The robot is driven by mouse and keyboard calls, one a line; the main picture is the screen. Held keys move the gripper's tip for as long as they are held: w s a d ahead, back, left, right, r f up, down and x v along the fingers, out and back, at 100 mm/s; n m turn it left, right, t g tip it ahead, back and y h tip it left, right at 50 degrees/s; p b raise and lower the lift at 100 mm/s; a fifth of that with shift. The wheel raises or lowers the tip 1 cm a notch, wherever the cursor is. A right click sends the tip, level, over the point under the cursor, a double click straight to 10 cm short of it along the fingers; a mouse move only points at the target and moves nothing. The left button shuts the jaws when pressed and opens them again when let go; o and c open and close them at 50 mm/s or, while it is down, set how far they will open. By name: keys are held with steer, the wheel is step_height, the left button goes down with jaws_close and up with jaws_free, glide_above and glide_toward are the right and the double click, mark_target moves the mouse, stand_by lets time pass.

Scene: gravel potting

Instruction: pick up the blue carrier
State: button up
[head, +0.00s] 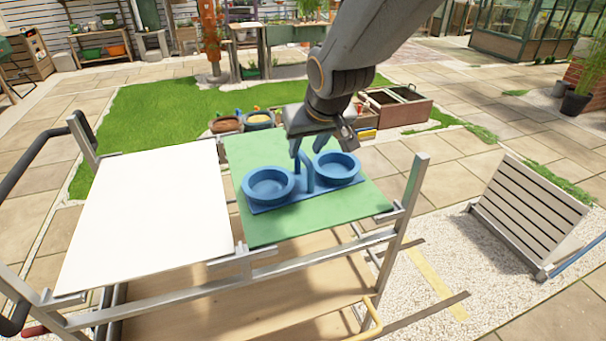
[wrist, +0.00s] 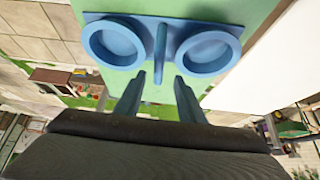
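The blue carrier (head: 262,207) stands on the green mat (head: 262,232), its flat base bearing two round open rings or cups with an upright handle between them. In the wrist view the carrier (wrist: 125,22) lies ahead, with its handle (wrist: 160,45) pointing between the fingers. My gripper (head: 322,148) is just above the carrier, at the top of the handle. In the wrist view my gripper (wrist: 160,80) has its two fingers apart, one on each side of the handle's end, with gaps on both sides. Both cups look empty.
A bare white panel (head: 150,215) lies left of the green mat on the metal-framed cart (head: 408,205). Behind the cart, pots (head: 258,120) and a wooden box (head: 398,108) stand on the ground. A slatted panel (head: 525,215) leans at right. The white panel is clear.

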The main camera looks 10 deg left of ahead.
mark_target(305, 156)
steer(key=shift+w+f, duration=0.25)
steer(key=shift+f, duration=0.25)
steer(key=shift+p+x, duration=0.65)
steer(key=shift+x, duration=1.6)
steer(key=shift+s+d+f, duration=0.1)
steer(key=shift+s, duration=0.05)
jaws_close()
